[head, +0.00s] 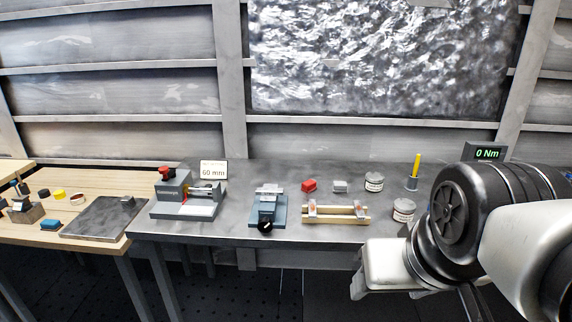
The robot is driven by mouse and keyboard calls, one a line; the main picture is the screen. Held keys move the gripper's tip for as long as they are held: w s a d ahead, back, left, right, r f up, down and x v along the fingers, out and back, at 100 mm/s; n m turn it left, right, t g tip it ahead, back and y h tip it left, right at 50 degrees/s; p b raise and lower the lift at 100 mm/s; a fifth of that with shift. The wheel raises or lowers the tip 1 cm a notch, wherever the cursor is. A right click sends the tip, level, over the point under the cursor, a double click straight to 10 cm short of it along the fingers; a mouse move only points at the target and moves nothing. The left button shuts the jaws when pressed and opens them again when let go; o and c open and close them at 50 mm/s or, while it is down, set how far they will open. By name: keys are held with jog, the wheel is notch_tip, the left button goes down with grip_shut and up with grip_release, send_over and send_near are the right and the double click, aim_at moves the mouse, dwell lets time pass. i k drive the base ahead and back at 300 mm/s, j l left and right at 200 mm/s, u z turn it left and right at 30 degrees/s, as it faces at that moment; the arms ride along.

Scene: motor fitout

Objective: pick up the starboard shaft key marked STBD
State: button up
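No label reading STBD can be made out, so I cannot tell which piece is the starboard shaft key. A small red block (309,185) and a small grey block (340,187) sit apart near the middle of the grey bench. A pale wooden rack (336,215) with metal pieces on it stands in front of them. My gripper (372,292) is at the lower right, in front of the bench edge and apart from these pieces. Its fingers are not clearly visible, so its opening cannot be judged.
A blue vise (267,208) and a grey machine (184,195) with a 60 mm sign (213,173) stand left. Two round tins (374,181) (404,210), a yellow upright tool (416,167) and a 0 Nm display (487,153) stand right. A wooden table (90,192) adjoins at left.

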aim_at(266, 191)
jog(key=i+j+z, duration=0.65)
jog(key=j, duration=0.35)
jog(key=i+j+z, duration=0.25)
jog(key=j, duration=0.15)
jog(key=i+j+z, duration=0.2)
jog(key=j, duration=0.2)
